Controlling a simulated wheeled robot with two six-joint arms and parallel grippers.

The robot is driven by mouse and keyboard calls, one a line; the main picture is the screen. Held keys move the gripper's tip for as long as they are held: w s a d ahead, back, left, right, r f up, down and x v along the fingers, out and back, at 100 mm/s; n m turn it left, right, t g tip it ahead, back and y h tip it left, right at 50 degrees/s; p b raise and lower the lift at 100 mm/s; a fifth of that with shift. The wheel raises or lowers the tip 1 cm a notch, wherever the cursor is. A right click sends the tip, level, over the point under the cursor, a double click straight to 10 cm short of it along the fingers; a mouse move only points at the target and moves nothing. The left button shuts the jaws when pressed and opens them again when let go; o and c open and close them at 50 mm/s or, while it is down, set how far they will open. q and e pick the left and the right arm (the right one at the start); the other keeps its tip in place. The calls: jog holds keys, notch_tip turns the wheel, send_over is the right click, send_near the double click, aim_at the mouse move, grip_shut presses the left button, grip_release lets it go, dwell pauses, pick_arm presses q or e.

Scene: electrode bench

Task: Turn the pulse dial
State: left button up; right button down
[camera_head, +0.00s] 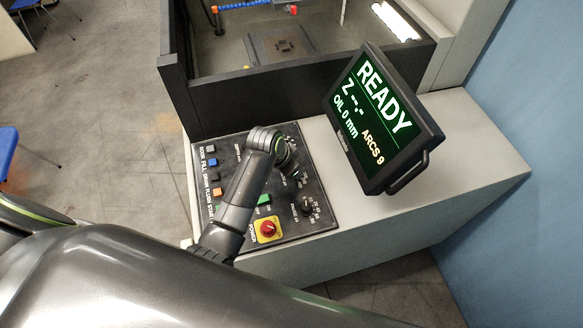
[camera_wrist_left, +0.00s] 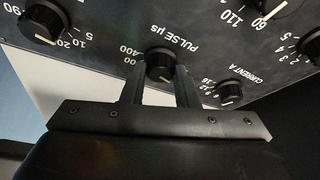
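The pulse dial (camera_wrist_left: 160,65) is a round black knob with a pale pointer line, under the label "PULSE µs" on the black panel, in the left wrist view. My left gripper (camera_wrist_left: 160,78) reaches up to it, with one dark finger on each side of the knob. I cannot tell whether the fingers touch the knob or stand just apart from it. My right gripper does not show.
A current dial (camera_wrist_left: 229,92) sits close by, right of the pulse dial in the wrist view, with other knobs above. A red stop button (camera_head: 268,228) and coloured buttons are on the panel. A tilted screen (camera_head: 385,118) reading READY stands to its right, the dark tank wall (camera_head: 260,98) behind.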

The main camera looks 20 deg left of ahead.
pick_arm(q)
jog(key=o, duration=0.4)
jog(key=shift+w, duration=0.1)
jog(key=v, duration=1.7)
jog(key=shift+r, duration=0.25)
jog(key=shift+w, duration=0.1)
jog(key=shift+f, duration=0.1)
